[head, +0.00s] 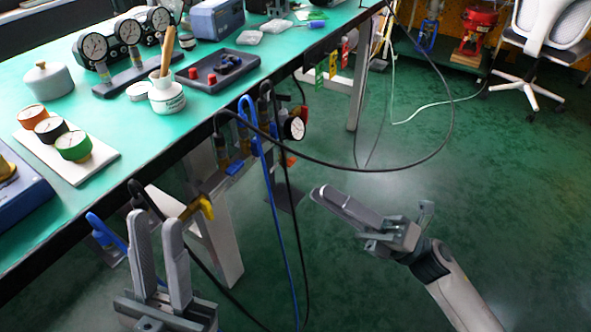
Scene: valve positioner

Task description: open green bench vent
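The bench (120,50) has a green top. Beneath its near edge are valves and fittings, including a yellow handle (200,207), a blue handle (105,230) at left, and blue fittings (237,167) further along. I cannot tell which fitting is the green bench vent. A round green-topped knob (74,146) sits on a white plate on the bench. My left gripper (157,222) is open and empty, fingers upward, below the bench edge and just left of the yellow handle. My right gripper (318,193) is over the floor, apart from the bench; its finger gap is hidden.
Blue and black hoses (272,215) hang from the bench edge, and a black cable (448,110) loops across above my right gripper. A small gauge (294,128) is under the edge. Colored tags (333,64) hang further back. Green floor (500,200) at right is clear.

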